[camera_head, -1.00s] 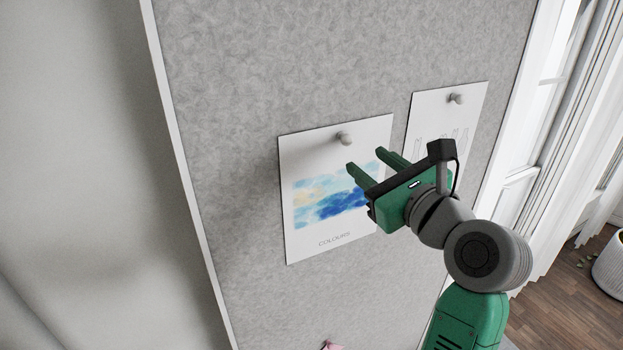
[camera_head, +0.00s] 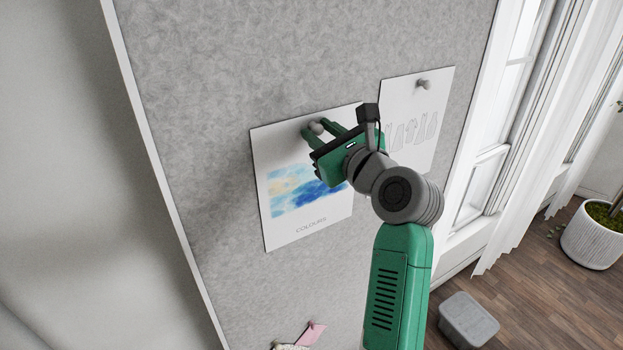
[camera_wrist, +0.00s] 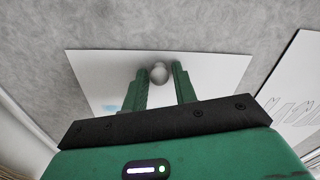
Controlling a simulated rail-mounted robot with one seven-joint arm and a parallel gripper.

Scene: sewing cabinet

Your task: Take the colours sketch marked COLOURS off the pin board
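The COLOURS sketch (camera_head: 283,226), a white sheet with a blue and yellow wash, hangs on the grey pin board (camera_head: 240,80). A round grey pin (camera_head: 316,128) holds it near its top edge. My gripper (camera_head: 318,127) is at the top of the sketch with its green fingers open on either side of the pin. In the wrist view the pin (camera_wrist: 159,73) sits between the fingertips (camera_wrist: 160,75), with a visible gap at least on the right. The sheet (camera_wrist: 210,70) lies behind the fingers. My gripper hides part of the sketch's right side.
A second pinned sheet with outlined shapes (camera_head: 424,110) hangs just right of the sketch. Below are pink and patterned scraps (camera_head: 314,333). A window, a grey lidded bin (camera_head: 468,320) and a potted plant (camera_head: 592,237) stand to the right.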

